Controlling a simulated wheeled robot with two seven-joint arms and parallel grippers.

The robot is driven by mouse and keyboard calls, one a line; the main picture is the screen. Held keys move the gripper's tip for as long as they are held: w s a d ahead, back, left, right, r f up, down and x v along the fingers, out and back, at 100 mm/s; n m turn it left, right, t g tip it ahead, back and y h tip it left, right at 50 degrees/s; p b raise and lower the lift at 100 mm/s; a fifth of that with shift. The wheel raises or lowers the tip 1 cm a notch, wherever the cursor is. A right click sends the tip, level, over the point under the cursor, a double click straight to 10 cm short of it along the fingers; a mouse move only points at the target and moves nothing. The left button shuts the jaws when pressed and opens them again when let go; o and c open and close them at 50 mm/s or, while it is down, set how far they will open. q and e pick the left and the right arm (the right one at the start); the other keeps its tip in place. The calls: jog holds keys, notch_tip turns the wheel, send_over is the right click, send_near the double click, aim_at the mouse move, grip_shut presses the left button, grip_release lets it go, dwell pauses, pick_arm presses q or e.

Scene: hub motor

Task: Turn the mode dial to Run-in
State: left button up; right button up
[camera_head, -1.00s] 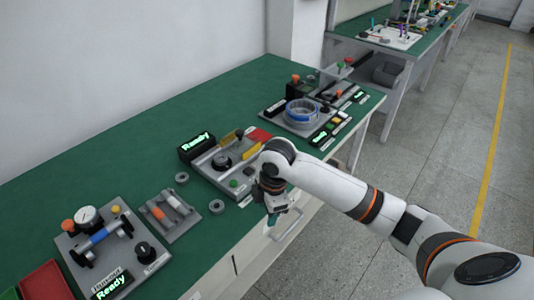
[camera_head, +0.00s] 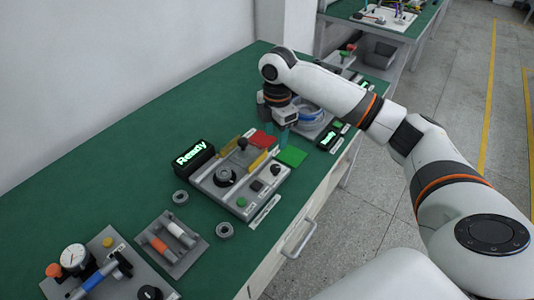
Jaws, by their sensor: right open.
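Another black knob (camera_head: 150,293) is on the station at the bottom left, cut by the frame edge. The labels are too small to read, so I cannot tell which one is the mode dial or where it points. My right gripper (camera_head: 283,138) is open, pointing down beyond the middle station's far right corner, apart from these knobs. My left gripper is not in view.
A display reading "Ready" (camera_head: 193,154) stands behind the middle station. Loose grey rings (camera_head: 225,230) lie on the green bench.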

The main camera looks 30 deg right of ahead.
send_over(276, 168)
notch_tip(276, 168, down, 5)
jog(key=shift+f+p, duration=0.15)
jog(key=shift+p, duration=0.15)
notch_tip(276, 168, down, 5)
jog(key=shift+w+f, duration=0.15)
jog(key=shift+f, duration=0.05)
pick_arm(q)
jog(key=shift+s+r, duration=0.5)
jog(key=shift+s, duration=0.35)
pick_arm(e)
jog(key=shift+f, duration=0.45)
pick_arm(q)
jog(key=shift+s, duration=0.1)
